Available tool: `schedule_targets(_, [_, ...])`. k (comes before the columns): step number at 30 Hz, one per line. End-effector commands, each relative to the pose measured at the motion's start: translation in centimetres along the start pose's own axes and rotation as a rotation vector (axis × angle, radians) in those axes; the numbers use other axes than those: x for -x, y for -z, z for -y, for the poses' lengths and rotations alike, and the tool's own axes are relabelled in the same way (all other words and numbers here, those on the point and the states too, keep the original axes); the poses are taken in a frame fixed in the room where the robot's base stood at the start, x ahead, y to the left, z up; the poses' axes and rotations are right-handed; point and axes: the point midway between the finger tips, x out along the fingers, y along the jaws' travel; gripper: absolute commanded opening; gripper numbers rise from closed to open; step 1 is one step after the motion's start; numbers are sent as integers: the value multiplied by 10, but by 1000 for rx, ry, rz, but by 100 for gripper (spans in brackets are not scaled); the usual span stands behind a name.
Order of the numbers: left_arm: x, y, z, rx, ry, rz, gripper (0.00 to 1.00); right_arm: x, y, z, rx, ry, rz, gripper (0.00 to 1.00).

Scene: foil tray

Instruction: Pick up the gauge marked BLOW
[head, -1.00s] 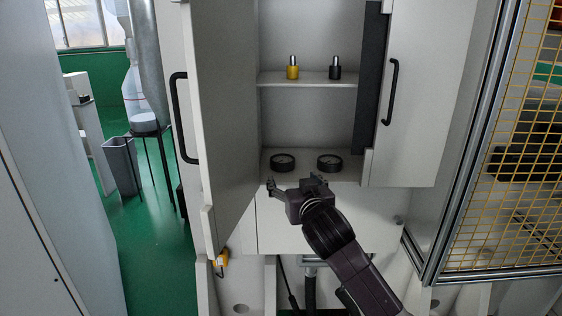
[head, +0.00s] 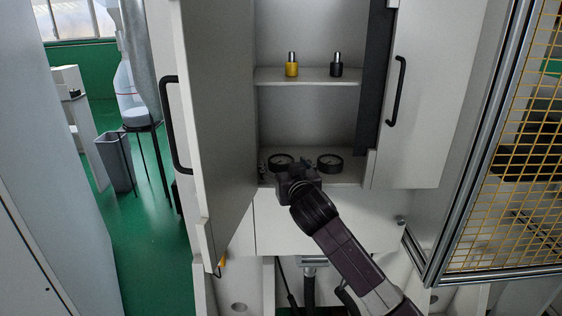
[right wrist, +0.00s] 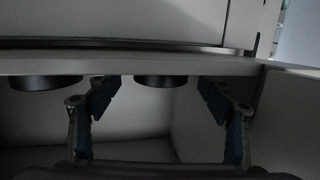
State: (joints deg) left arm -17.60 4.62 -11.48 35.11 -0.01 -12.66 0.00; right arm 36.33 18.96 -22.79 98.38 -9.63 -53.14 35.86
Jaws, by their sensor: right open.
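Two round dark gauges with pale faces lie on the lower shelf of the open cabinet in the head view: a left gauge (head: 281,161) and a right gauge (head: 331,162). Their markings are too small to read, so I cannot tell which says BLOW. My right gripper (head: 285,169) is open and empty at the shelf's front, just before the left gauge and partly covering it. In the right wrist view, which looks upside down, one gauge (right wrist: 160,81) shows between the spread fingers (right wrist: 158,96). The other gauge (right wrist: 46,83) is outside them. My left gripper is not in view.
An upper shelf (head: 310,76) holds a yellow-based item (head: 292,67) and a black-based item (head: 336,67). The open left door (head: 218,120) stands close to my gripper's left; the right door (head: 425,100) is to its right.

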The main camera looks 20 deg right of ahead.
Motion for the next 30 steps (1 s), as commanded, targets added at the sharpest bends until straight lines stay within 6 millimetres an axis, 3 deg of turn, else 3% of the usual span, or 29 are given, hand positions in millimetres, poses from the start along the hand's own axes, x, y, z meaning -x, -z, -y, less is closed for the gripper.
schedule_targets(9, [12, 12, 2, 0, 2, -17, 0, -31, 1, 1, 1, -1, 0, 73])
schedule_targets(18, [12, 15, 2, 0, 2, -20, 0, -33, 0, 1, 0, 0, 0, 72])
schedule_targets(30, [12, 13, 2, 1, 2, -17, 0, -33, 0, 1, 0, 0, 0, 28])
